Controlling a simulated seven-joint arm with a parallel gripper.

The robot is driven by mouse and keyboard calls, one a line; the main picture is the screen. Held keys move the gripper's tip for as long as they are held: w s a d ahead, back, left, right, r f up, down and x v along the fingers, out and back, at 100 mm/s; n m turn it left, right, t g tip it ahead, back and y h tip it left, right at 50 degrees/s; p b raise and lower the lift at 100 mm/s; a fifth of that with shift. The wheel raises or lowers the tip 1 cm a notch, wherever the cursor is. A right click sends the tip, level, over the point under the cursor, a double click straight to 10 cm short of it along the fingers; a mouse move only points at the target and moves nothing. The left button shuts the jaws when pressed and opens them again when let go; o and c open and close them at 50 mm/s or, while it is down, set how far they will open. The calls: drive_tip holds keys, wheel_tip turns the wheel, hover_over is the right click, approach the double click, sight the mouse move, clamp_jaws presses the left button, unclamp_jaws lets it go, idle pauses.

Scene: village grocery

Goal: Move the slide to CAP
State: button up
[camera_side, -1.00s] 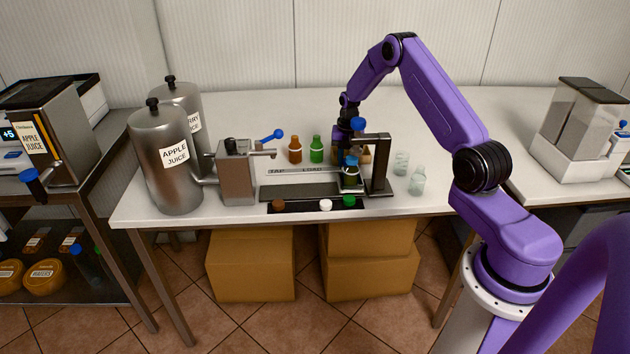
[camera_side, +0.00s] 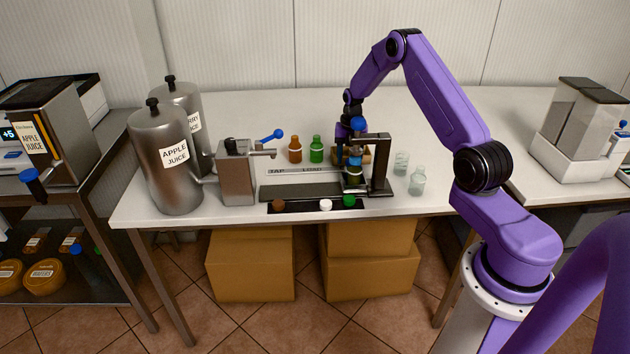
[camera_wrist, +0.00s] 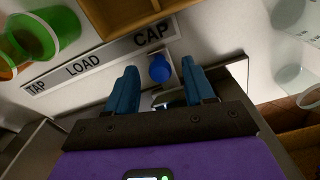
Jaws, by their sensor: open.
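The slide's blue knob (camera_wrist: 160,68) shows in the wrist view, beside the word CAP on the label strip (camera_wrist: 100,52) marked TAP, LOAD and CAP. My gripper (camera_wrist: 160,72) is open, with one blue finger on each side of the knob; I cannot tell whether either touches it. In the side view my gripper (camera_side: 354,160) is low at the right end of the dark slide track (camera_side: 300,190), by the black capping stand (camera_side: 379,165). The slide's carriage is mostly hidden there by my fingers and the stand.
A steel tap unit (camera_side: 237,175) with a blue lever stands left of the track. An orange bottle (camera_side: 295,150) and a green bottle (camera_side: 316,150) stand behind it. Clear glasses (camera_side: 417,182) stand right of the stand. Coloured caps (camera_side: 325,205) lie along the front.

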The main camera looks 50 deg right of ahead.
drive_tip(key=shift+r, duration=3.05)
drive_tip(key=shift+r, duration=0.1)
drive_tip(key=w+a+r+m, duration=0.1)
drive_tip(key=w+a+r, duration=0.2)
drive_tip(key=a+r, duration=0.15)
drive_tip(key=s+a+r+m, duration=0.2)
drive_tip(key=s+a+r, duration=0.1)
drive_tip(key=a, duration=0.5)
drive_tip(key=s+a+r+m, duration=0.1)
drive_tip(key=s+a+r, duration=0.15)
drive_tip(key=a, duration=0.65)
drive_tip(key=s+a+r+m, duration=0.3)
drive_tip(key=s+a, duration=0.6)
drive_tip(key=s, duration=0.1)
drive_tip(key=s+a+m, duration=0.1)
drive_tip(key=s+m, duration=0.4)
drive_tip(key=s, duration=1.8)
drive_tip(key=shift+s+r, duration=0.25)
drive_tip(key=shift+r, duration=0.15)
